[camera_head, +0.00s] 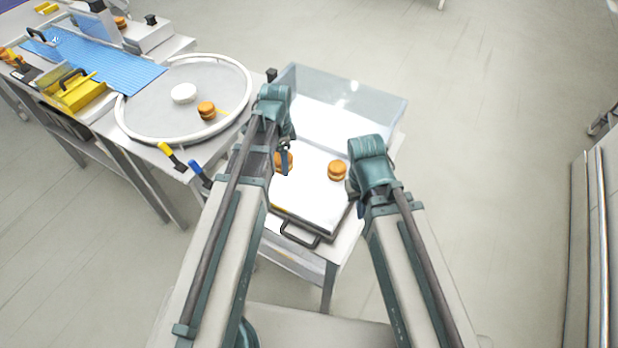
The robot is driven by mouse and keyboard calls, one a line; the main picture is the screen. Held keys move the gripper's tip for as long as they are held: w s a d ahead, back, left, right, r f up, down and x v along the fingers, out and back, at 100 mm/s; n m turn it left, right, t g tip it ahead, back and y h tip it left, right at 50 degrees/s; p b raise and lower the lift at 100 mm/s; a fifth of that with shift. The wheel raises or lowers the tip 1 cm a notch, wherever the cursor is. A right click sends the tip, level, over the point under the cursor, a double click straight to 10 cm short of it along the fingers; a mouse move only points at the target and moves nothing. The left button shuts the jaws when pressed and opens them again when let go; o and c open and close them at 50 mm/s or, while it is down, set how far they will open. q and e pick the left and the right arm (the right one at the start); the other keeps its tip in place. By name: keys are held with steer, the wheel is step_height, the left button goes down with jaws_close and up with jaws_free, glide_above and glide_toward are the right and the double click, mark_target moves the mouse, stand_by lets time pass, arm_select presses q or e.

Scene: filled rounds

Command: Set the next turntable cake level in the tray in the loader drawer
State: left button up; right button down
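One orange-brown cake with a pale middle layer (206,110) sits on the round turntable (150,126) at the left. A white round piece (183,93) lies on the turntable beside it. The white tray (305,192) is in the clear-walled loader drawer (375,106). One cake (337,170) sits in the tray, apart from both grippers. Another cake (288,162) shows partly behind my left gripper (284,158); I cannot tell whether it is held. My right gripper (358,208) is at the tray's right edge, mostly hidden by its own wrist. Neither gripper's opening can be made out.
Yellow-tipped and blue-tipped handles (172,156) stick out between turntable and tray. A blue ribbed belt (95,62) and a yellow box (78,92) stand at the far left. The drawer has a dark front handle (300,235). The tray between the two cakes is bare.

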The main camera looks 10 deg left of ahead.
arm_select(q)
steer(key=s+a+f+b, duration=0.55)
steer(key=s+a, duration=0.35)
steer(key=s, duration=0.3)
steer(key=b, duration=0.1)
glide_above(289, 186)
steer(key=shift+s+a+f, duration=0.2)
steer(key=shift+f, duration=0.3)
steer(key=shift+s+a+f, duration=0.15)
steer(key=shift+s+f, duration=0.05)
steer(key=shift+f, duration=0.3)
steer(key=f+b, duration=0.3)
steer(key=shift+w+d+f+b, duration=0.3)
steer(key=shift+w+b, duration=0.05)
steer(key=shift+f+b, duration=0.25)
steer(key=shift+b, duration=0.05)
steer(key=o, duration=0.8)
steer(key=shift+r, duration=0.1)
steer(key=shift+c, duration=0.2)
steer(key=shift+r+p, duration=0.15)
steer(key=shift+p, duration=0.15)
